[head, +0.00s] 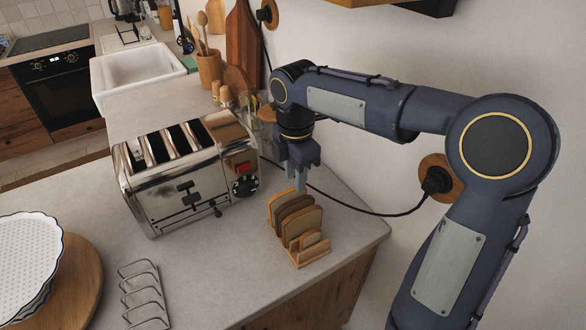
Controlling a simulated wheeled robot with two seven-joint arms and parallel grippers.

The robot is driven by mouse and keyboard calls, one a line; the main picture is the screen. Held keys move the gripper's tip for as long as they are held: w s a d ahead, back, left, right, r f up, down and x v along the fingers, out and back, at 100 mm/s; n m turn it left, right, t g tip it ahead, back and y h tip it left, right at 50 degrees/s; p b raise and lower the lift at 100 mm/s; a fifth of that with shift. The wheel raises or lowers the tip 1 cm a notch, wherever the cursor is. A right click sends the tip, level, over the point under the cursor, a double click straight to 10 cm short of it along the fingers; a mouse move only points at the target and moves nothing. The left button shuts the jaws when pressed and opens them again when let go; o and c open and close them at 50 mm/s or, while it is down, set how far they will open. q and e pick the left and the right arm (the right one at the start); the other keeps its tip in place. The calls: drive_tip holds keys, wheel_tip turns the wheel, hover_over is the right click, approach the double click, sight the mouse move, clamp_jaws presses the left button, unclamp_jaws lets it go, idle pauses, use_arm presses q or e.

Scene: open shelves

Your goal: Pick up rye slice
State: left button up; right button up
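A wooden rack (312,255) with several upright bread slices stands on the counter near its right corner. A darker brown slice (288,208), which may be the rye slice, sits among lighter ones. A light slice (304,221) stands in front of it. My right gripper (298,182) points down just above the back end of the rack, its fingertips close to the top edges of the rear slices. I cannot tell whether it touches a slice or how far its fingers are apart. My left gripper is out of view.
A chrome toaster (185,190) with empty-looking slots stands left of the rack. An empty wire toast rack (145,298) is at the front. White plates (25,255) sit on a round wooden board (85,285) at left. A black cord (345,204) runs behind the bread rack.

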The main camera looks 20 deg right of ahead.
sight(295, 200)
wheel_tip(295, 200, down, 6)
drive_tip(key=b, duration=0.4)
drive_tip(key=shift+r, duration=0.25)
drive_tip(key=shift+f+b, duration=0.8)
drive_tip(key=shift+f, duration=0.55)
drive_tip(key=c, duration=0.7)
wheel_tip(295, 200, up, 10)
drive_tip(key=p, duration=0.9)
drive_tip(key=shift+r+p, duration=0.1)
drive_tip(key=shift+p, duration=0.2)
clamp_jaws()
